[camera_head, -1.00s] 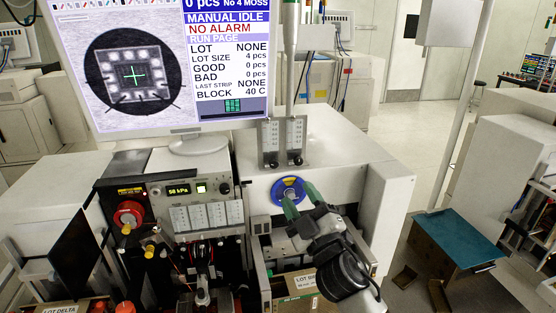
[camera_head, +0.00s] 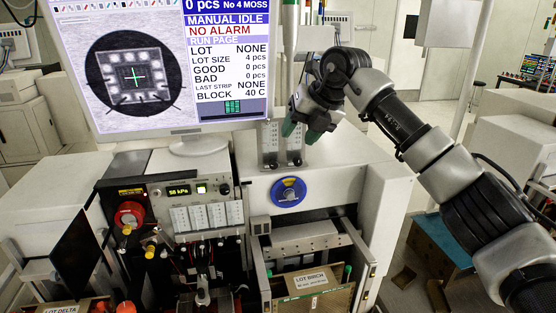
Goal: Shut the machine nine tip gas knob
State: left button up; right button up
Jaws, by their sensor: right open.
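My right gripper (camera_head: 300,131), with green fingertips, is open in front of two upright flow meters. The left flow meter (camera_head: 269,140) has a small dark knob (camera_head: 269,163) at its foot. The right flow meter (camera_head: 296,143) is partly hidden by the gripper; its dark knob (camera_head: 297,161) shows just below the fingers. A round blue dial (camera_head: 288,192) with a yellow and pale centre sits on the white machine front below them, clear of the gripper. I cannot read a label naming the tip gas knob. My left gripper is out of view.
A monitor (camera_head: 150,65) reading "No 4 MOSS" stands left of the meters. A panel (camera_head: 190,190) with a green display lies below it. A box marked LOT BIRCH (camera_head: 312,284) sits in the open bay at front. The white machine top (camera_head: 345,140) is bare.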

aim_at(275, 165)
jog(key=p+x, duration=0.4)
jog(key=x, duration=0.4)
jog(key=shift+w+a+f, duration=0.15)
jog(key=shift+a+f, duration=0.1)
jog(key=shift+a, duration=0.1)
jog(key=shift+p+x, duration=0.3)
jog(key=shift+x, duration=0.55)
jog(key=shift+d, duration=0.1)
grip_shut()
jog(key=shift+d+f+y+b, duration=0.1)
jog(key=shift+f+y+b, duration=0.25)
jog(key=shift+b, duration=0.5)
jog(key=shift+r+y, duration=0.25)
jog(key=shift+y, duration=0.1)
grip_release()
